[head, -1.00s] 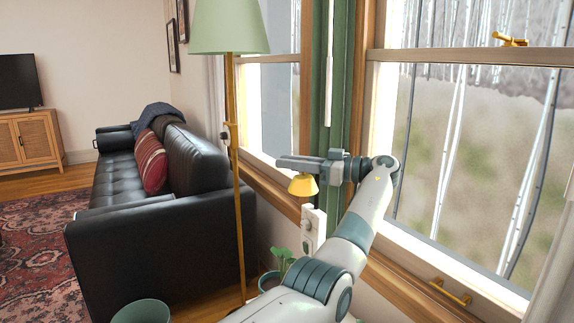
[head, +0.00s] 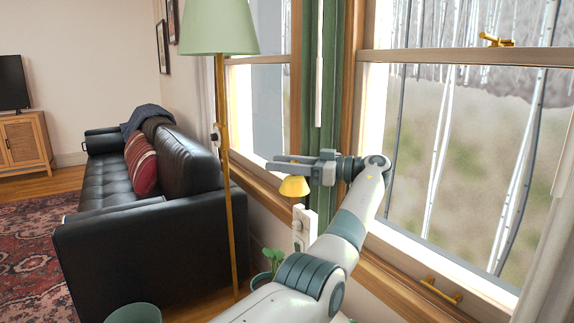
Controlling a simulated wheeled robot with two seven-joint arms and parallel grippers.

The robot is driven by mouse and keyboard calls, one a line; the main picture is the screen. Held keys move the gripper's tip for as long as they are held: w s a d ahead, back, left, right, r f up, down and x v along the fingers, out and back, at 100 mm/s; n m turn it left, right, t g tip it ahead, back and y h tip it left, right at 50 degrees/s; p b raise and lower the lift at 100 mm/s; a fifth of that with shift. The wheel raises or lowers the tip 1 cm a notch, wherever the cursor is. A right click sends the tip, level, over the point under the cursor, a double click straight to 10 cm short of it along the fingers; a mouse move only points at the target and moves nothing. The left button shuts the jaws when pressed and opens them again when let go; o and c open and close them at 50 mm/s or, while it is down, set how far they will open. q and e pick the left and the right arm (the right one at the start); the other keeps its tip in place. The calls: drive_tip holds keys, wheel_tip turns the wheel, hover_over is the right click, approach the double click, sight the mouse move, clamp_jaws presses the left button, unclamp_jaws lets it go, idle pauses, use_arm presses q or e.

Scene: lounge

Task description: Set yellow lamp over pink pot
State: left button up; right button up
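The yellow lamp (head: 295,187) is a small yellow shade shape, upright, wide end down. It hangs in the air just under the fingers of my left gripper (head: 287,163). The fingers point left, and the lamp's top is between or right under them; the exact contact is too small to see. It hangs in front of the window sill and above a white wall socket plate. The pink pot is not in view. My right gripper is not in view.
A floor lamp with a green shade (head: 219,28) and thin yellow pole stands left of my gripper. A black sofa (head: 150,240) is behind it. A potted plant (head: 273,258) and a green round container (head: 133,313) are low down. Windows line the right side.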

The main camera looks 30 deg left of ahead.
use_arm(q)
drive_tip(key=shift+d, duration=0.15)
drive_tip(key=d, duration=0.2)
drive_tip(key=w+d, duration=0.1)
drive_tip(key=d, duration=0.2)
drive_tip(key=shift+w+d, duration=0.2)
drive_tip(key=shift+d, duration=0.85)
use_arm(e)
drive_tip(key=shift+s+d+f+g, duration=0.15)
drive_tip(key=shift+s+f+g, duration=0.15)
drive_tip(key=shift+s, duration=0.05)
